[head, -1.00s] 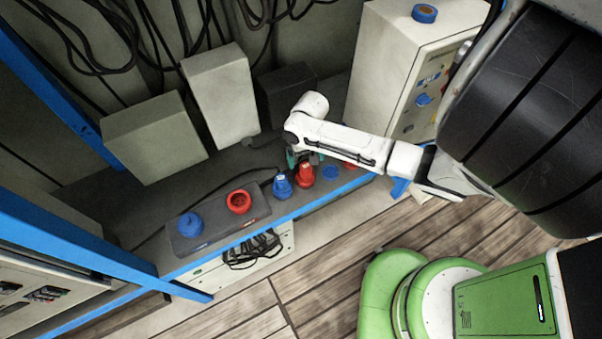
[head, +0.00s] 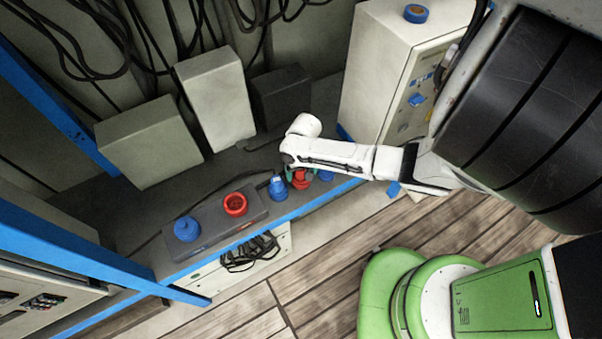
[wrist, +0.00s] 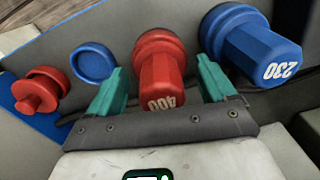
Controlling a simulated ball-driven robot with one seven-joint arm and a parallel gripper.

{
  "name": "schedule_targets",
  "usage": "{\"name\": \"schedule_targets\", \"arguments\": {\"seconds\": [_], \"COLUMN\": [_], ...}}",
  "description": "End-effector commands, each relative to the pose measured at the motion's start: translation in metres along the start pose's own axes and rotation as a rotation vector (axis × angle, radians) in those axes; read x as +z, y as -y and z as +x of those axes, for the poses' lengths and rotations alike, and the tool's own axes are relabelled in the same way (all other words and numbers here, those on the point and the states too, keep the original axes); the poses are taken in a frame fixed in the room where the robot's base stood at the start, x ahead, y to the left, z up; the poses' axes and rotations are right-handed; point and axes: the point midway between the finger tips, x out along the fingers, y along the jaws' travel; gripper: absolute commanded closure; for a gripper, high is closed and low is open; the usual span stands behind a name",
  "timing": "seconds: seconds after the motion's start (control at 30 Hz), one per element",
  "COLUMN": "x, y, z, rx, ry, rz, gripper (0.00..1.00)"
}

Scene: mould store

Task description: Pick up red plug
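The red plug (wrist: 162,75), marked 400, stands on the shelf between the two teal fingers of my gripper (wrist: 163,88) in the wrist view. The fingers are spread, with a visible gap on each side of the plug. In the head view the red plug (head: 300,181) shows just below the end of my arm, partly covered by it. My gripper (head: 300,172) is mostly hidden there. A blue plug (wrist: 253,48), marked 230, stands close to the right finger in the wrist view; it also shows in the head view (head: 278,188).
A grey box with a blue socket (head: 187,229) and a red socket (head: 235,204) sits on the shelf at left. In the wrist view, a blue ring (wrist: 93,62) and a red fitting (wrist: 38,92) lie left of my gripper. Grey boxes (head: 215,95) stand behind.

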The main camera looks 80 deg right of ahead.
Motion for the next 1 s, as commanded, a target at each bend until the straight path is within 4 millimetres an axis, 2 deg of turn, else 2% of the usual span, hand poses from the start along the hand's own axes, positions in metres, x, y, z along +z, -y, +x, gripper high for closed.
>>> {"name": "schedule_targets", "arguments": {"seconds": [0.07,0.57,1.0], "x": [0.0000,-0.0001,-0.0004], "y": [0.0000,-0.0001,0.0003], "z": [-0.0001,-0.0003,-0.0070], "rx": [0.000,0.000,-0.001], "ry": [0.000,0.000,-0.001], "rz": [0.000,0.000,0.000], "gripper": [0.24,0.72,0.74]}}
